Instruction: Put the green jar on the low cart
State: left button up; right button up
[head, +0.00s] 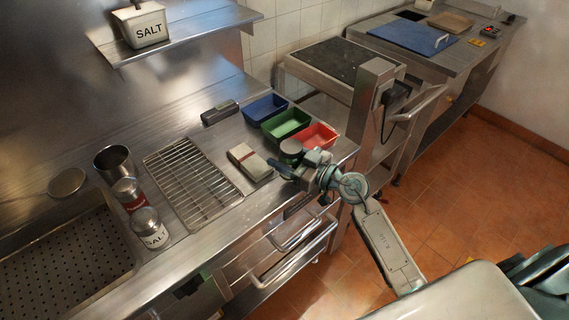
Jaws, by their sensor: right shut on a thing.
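My left gripper is not in view.
Blue, green and red trays (265,109) sit behind the gripper. A wire rack (190,180), a cream box (250,162) and salt shakers (149,229) stand on the counter. The steel post (368,100) and a rail handle (420,104) stand near the cart. Tiled floor is open at right.

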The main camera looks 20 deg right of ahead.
jog(key=f, duration=0.2)
jog(key=f+b, duration=0.1)
jog(key=shift+w+a+f, duration=0.1)
jog(key=shift+w, duration=0.15)
jog(key=shift+f, duration=0.1)
jog(key=shift+f, duration=0.1)
jog(key=o, duration=1)
jog(key=shift+c, duration=0.2)
jog(key=b+v, duration=0.2)
jog(key=v, duration=1)
jog(key=shift+b, duration=0.4)
